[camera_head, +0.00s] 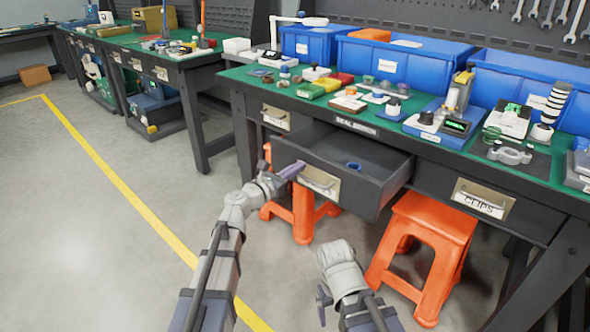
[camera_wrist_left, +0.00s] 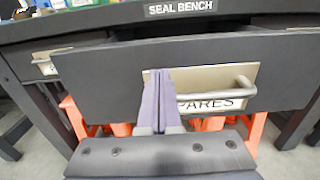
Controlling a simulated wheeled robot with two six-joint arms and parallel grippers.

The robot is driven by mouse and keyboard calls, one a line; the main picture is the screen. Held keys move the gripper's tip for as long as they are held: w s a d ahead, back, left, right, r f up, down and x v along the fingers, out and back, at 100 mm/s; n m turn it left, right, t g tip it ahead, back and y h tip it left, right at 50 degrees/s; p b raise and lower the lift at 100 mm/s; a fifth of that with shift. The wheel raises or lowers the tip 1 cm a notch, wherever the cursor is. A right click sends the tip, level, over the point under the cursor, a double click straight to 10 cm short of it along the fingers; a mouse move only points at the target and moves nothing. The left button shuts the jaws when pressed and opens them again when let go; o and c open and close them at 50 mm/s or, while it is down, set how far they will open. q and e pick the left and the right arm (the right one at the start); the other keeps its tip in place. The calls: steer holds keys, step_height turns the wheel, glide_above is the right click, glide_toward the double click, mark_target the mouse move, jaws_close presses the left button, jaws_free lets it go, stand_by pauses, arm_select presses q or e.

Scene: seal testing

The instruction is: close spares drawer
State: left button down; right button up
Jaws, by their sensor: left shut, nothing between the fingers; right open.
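The spares drawer (camera_head: 375,192) is pulled out from under the seal bench. Its dark front carries a light plate reading SPARES and a metal bar handle (camera_wrist_left: 235,93). My left gripper (camera_head: 292,170) is shut and empty, with its purple fingers at the drawer front. In the left wrist view the shut fingers (camera_wrist_left: 158,88) overlap the label plate, left of most of the handle; I cannot tell whether they touch. My right gripper (camera_head: 323,300) is low in front of the bench, mostly hidden by its own arm, clear of the drawer.
A blue ring (camera_head: 354,167) lies inside the drawer. Orange stools (camera_head: 428,240) stand below the bench, either side of the drawer. A shut clips drawer (camera_head: 485,203) is to the right. Blue bins (camera_head: 395,65) and small parts crowd the green bench top. The floor at left is clear.

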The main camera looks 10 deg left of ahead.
arm_select(q)
glide_above(342, 156)
steer(key=s, duration=0.1)
steer(key=shift+a, duration=0.3)
steer(key=shift+w+d, duration=0.2)
steer(key=shift+w, duration=0.25)
